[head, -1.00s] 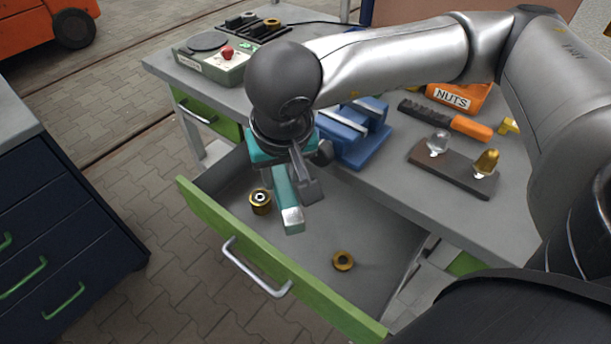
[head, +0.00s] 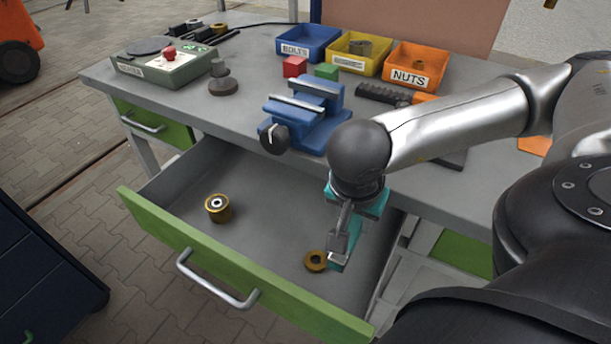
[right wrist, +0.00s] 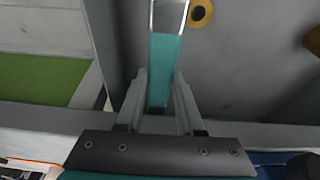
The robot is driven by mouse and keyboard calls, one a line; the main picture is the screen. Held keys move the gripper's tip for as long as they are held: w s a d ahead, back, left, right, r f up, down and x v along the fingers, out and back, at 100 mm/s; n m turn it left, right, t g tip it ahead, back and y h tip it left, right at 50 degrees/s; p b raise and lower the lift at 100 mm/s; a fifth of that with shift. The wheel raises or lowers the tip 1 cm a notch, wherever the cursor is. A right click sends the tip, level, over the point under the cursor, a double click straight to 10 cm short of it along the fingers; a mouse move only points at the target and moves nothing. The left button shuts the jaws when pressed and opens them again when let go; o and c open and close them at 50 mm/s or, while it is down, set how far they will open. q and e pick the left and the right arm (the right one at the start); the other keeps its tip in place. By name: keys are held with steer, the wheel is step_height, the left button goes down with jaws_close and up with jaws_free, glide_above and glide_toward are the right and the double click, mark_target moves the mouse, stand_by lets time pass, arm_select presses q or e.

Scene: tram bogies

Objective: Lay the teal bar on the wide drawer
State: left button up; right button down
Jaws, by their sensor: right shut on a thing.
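The teal bar (head: 347,259) is in my right gripper (head: 341,238), over the right part of the open wide drawer (head: 247,268). In the right wrist view the bar (right wrist: 166,70) sits between both fingers (right wrist: 159,95), with its pale metal end pointing away from me. The gripper partly hides the bar in the head view. I cannot tell whether the bar touches the drawer floor. My left gripper is not in view.
In the drawer are a brass ring (head: 315,261), close beside the bar, and a brass roller (head: 217,208) further left. The drawer floor between them is clear. A blue vise (head: 305,112) and several labelled bins, including the nuts bin (head: 414,68), stand on the bench.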

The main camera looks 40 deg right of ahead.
steer(key=shift+w+f, duration=0.15)
steer(key=w+a+f, duration=0.1)
steer(key=w, duration=0.2)
steer(key=w+a+f+b, duration=0.1)
steer(key=w+f, duration=0.1)
steer(key=w, duration=0.1)
steer(key=w+a+f+b, duration=0.1)
steer(key=w+f, duration=0.1)
steer(key=w, duration=0.1)
steer(key=shift+w+a, duration=0.1)
steer(key=shift+a, duration=0.3)
steer(key=shift+w+a+f+b, duration=0.35)
steer(key=shift+w+f, duration=0.25)
steer(key=shift+w, duration=0.15)
steer(key=shift+w+a+f+b, duration=0.3)
steer(key=shift+w+f, duration=0.25)
steer(key=shift+w, duration=0.15)
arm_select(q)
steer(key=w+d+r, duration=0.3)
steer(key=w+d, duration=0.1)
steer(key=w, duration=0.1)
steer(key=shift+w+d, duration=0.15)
arm_select(e)
steer(key=shift+w+f, duration=0.2)
steer(key=shift+w, duration=0.05)
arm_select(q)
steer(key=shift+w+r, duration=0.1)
arm_select(e)
steer(key=shift+f, duration=0.1)
